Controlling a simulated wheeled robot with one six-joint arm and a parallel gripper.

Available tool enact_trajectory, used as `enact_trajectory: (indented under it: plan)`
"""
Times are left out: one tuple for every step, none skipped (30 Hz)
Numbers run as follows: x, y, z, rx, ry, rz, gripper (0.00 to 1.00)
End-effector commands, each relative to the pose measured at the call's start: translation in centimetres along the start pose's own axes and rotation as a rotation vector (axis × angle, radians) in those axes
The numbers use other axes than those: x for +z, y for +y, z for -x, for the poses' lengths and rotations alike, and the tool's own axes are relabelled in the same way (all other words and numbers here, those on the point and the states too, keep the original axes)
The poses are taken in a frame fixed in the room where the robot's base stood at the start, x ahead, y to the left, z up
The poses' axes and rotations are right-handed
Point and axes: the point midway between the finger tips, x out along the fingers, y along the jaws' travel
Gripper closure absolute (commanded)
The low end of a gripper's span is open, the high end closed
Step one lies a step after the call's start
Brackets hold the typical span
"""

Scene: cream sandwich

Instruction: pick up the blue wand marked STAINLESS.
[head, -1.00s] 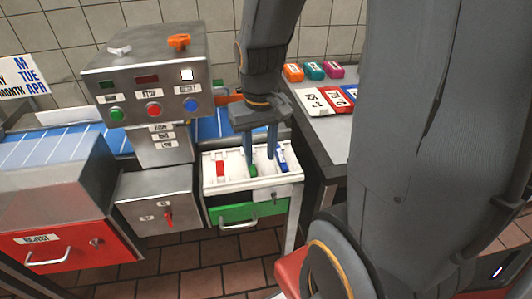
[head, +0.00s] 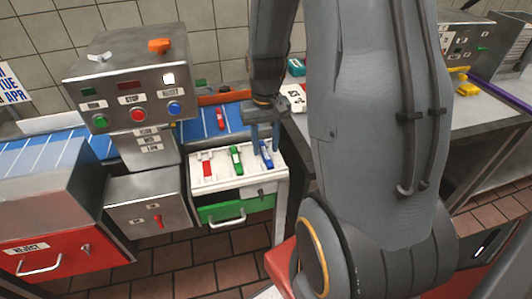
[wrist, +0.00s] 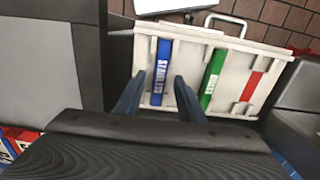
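The blue wand (wrist: 161,73) marked STAINLESS lies in a slot of the white tray (wrist: 255,45) in the wrist view. In the head view the blue wand (head: 266,154) is at the tray's right end. My gripper (head: 263,150) is open, with its fingers pointing down at the blue wand. In the wrist view the two fingers of my gripper (wrist: 156,85) stand apart, one to each side of the wand's near part. I cannot tell how far the fingertips are above the tray.
A green wand (wrist: 213,78) and a red wand (wrist: 251,85) lie beside the blue one in the same tray. A control box (head: 140,85) stands to the left. A red item (head: 220,118) lies on the blue belt (head: 200,124) behind the tray.

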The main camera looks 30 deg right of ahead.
Motion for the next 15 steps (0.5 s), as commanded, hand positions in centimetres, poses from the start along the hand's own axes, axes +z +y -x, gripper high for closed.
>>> enact_trajectory:
  plan:
    - [0.1,0.0,-0.6,0.0,-0.004,0.0,0.64]
    - [0.1,0.0,-0.8,0.0,-0.003,0.0,0.64]
    - [0.1,0.0,-1.1,0.0,-0.002,0.0,0.64]
    - [0.1,0.0,-1.2,0.0,-0.002,0.0,0.64]
    - [0.1,0.0,-1.4,0.0,-0.002,0.0,0.64]
    - [0.1,0.0,-1.5,0.0,-0.001,0.0,0.64]
    - [0.1,0.0,-1.6,0.0,-0.001,0.0,0.64]
    - [0.1,0.0,-1.6,0.0,-0.001,0.0,0.64]
    - [0.0,0.0,-1.6,0.0,0.0,0.0,0.64]
    - [0.0,0.0,-1.6,0.0,0.0,0.0,0.64]
    - [0.0,0.0,-1.6,0.0,0.0,0.0,0.64]
    - [0.0,0.0,-1.6,0.0,0.0,0.0,0.64]
    - [0.0,0.0,-1.6,0.0,0.0,0.0,0.64]
    - [0.0,0.0,-1.6,0.0,0.0,0.0,0.69]
    - [0.0,0.0,-1.6,0.0,0.0,0.0,0.76]
